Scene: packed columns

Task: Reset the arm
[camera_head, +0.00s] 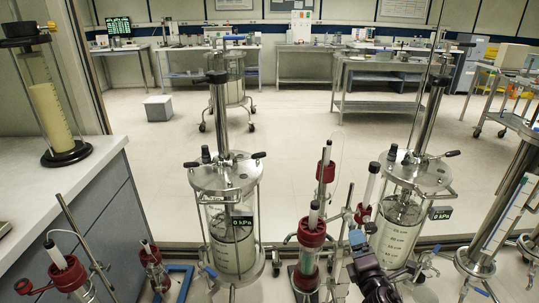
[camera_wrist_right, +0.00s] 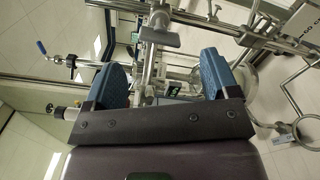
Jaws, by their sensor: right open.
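My right gripper (camera_head: 362,235) comes in from the bottom of the head view, right of centre, among clamp stands and column fittings. In the right wrist view its two blue fingers (camera_wrist_right: 162,72) stand wide apart with nothing gripped between them. Metal rods and a clamp (camera_wrist_right: 160,32) show beyond the fingers; I cannot tell whether they touch. A glass column vessel (camera_head: 398,225) with a "0 kPa" readout stands just right of the gripper. A red-capped column (camera_head: 308,255) stands just left of it. My left gripper is not in view.
Another "0 kPa" vessel (camera_head: 232,235) stands left of centre. A white counter (camera_head: 70,185) at the left holds a tall column (camera_head: 50,110). More tubes (camera_head: 500,220) crowd the right edge. Open floor (camera_head: 300,130) lies behind, before the far benches (camera_head: 375,105).

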